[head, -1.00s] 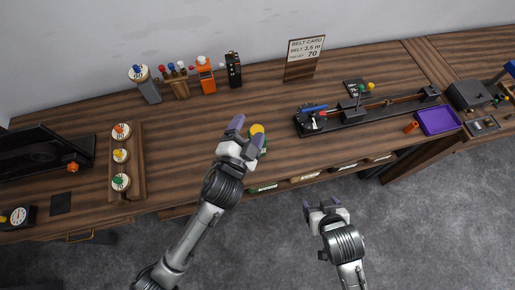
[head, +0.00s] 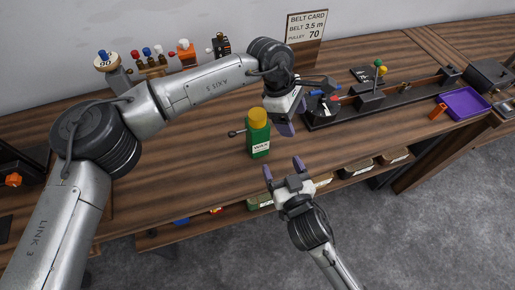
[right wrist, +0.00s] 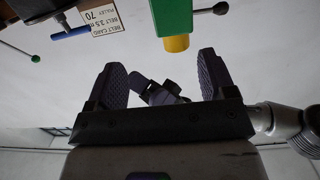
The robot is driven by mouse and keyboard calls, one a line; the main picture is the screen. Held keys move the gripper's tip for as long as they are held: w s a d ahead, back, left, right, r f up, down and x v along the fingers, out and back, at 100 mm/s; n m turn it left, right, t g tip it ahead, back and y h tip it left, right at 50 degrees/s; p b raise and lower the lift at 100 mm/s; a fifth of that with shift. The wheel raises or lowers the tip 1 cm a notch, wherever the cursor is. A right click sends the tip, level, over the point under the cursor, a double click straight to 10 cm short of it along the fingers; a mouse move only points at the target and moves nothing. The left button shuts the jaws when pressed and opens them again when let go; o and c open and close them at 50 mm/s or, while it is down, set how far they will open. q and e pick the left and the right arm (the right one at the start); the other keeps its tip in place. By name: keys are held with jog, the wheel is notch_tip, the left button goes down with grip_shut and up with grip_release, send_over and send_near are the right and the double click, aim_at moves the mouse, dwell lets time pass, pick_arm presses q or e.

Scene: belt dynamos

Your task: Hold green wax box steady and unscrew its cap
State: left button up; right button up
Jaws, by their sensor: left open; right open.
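The green wax box (head: 258,142) stands upright on the wooden bench with a yellow cap (head: 258,118) on top. A short rod with a dark knob (head: 235,133) shows at its left side. My left gripper (head: 292,116) is open and empty, just right of the cap, apart from it. My right gripper (head: 283,168) is open and empty, in front of and slightly right of the box, near the bench's front edge. In the right wrist view, the box (right wrist: 172,14) and cap (right wrist: 176,43) appear upside down beyond the open right fingers (right wrist: 163,70).
The belt rig (head: 370,100) lies to the right, with a purple tray (head: 466,103) beyond it. The belt card (head: 305,27) stands at the back. Labelled bins (head: 358,168) sit under the front edge. My left arm spans the bench's left side.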

aim_at(257, 128)
pick_arm(q)
jog(key=w+a+y, duration=0.1)
jog(key=a, duration=0.1)
jog(key=w+a+r+t+y+b, duration=0.1)
jog(key=w+a, duration=0.1)
jog(key=a, duration=0.1)
jog(key=w+a+r+y+b, duration=0.1)
jog(key=a+y, duration=0.1)
jog(key=a, duration=0.1)
jog(key=shift+w+r+t, duration=0.25)
jog(key=shift+t, duration=0.05)
jog(key=shift+a+r, duration=0.15)
pick_arm(e)
jog(key=shift+n+t+y, duration=0.3)
jog(key=shift+t+y, duration=0.1)
jog(key=shift+y, duration=0.2)
jog(key=x, duration=0.5)
jog(key=a+x, duration=0.1)
jog(key=x, duration=0.4)
jog(key=f+x, duration=0.1)
jog(key=x, duration=0.4)
jog(key=shift+s+a+f, duration=0.1)
jog(key=shift+s+a, duration=0.05)
jog(key=shift+a, duration=0.05)
jog(key=shift+c, duration=0.4)
